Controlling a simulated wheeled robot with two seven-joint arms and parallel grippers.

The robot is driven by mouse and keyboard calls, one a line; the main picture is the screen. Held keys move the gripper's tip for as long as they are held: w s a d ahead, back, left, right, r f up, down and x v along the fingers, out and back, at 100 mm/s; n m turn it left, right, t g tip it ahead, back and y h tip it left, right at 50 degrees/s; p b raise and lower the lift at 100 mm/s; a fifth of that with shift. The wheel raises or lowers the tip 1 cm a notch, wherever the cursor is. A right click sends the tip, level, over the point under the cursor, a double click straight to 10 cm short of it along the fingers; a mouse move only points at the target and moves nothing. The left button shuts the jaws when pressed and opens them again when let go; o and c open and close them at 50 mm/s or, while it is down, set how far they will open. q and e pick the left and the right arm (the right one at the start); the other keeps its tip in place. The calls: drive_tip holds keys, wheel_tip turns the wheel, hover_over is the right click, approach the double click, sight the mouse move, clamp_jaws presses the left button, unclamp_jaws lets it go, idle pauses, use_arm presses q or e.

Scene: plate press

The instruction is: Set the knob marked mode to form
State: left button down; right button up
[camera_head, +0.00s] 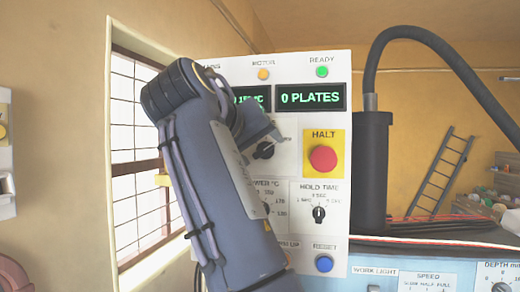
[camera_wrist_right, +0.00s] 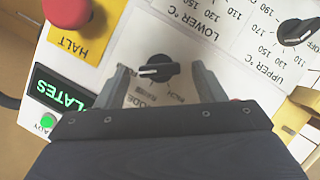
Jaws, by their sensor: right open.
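The mode knob (camera_wrist_right: 160,70) is black and round with a white pointer line, and sits on a white panel with MODE printed beside it, upside down in the right wrist view. Its pointer aims left in that view, toward a label partly hidden by a finger. My right gripper (camera_wrist_right: 161,76) is open, with one finger on each side of the knob and visible gaps between. In the head view the knob (camera_head: 264,151) is partly covered by my right gripper (camera_head: 262,132). My left gripper is not in view.
The red HALT button (camera_head: 323,158) on its yellow plate is close to the right of the mode knob. The hold time knob (camera_head: 319,214) and blue reset button (camera_head: 324,263) are lower. My right arm covers much of the panel's left side.

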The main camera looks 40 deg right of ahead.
drive_tip(key=v, duration=0.6)
drive_tip(key=shift+a+p, duration=0.25)
drive_tip(key=shift+p, duration=0.15)
drive_tip(key=shift+s, duration=0.1)
